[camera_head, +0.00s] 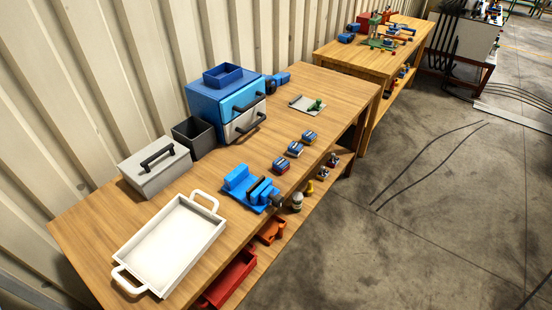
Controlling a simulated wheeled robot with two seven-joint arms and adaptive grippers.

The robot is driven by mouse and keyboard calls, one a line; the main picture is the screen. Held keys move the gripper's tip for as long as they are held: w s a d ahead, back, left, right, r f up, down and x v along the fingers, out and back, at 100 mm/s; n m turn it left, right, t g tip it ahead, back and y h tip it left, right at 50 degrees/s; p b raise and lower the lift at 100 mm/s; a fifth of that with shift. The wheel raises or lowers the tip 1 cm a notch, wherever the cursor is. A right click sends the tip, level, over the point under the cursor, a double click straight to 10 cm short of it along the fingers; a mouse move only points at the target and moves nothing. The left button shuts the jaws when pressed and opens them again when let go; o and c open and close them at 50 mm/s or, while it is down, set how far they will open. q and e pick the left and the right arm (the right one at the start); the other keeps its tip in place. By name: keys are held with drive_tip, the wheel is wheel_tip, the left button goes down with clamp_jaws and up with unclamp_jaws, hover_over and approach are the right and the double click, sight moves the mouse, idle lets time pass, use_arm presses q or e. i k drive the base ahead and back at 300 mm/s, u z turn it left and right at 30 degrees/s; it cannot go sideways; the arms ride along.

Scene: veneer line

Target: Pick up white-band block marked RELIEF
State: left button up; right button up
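Three small blocks stand in a slanting row near the right edge of the near wooden workbench. The nearest block (281,166) is blue and red, the middle block (295,149) is blue with pale and reddish parts, and the farthest block (309,137) is blue with a pale part. Their markings are too small to read, so I cannot tell which is marked RELIEF. Which bands are white is also unclear. Neither of my grippers is in view.
The near workbench (110,220) carries a white tray (168,245), grey lidded box (156,168), dark open bin (194,138), blue drawer cabinet (226,103), blue fixture (250,188) and grey plate (307,104). Bare wood surrounds the blocks. Small items stand on the shelf below.

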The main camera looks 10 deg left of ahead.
sight(295, 150)
drive_tip(key=z, duration=1.15)
drive_tip(key=i, duration=3.2)
drive_tip(key=u, duration=3.55)
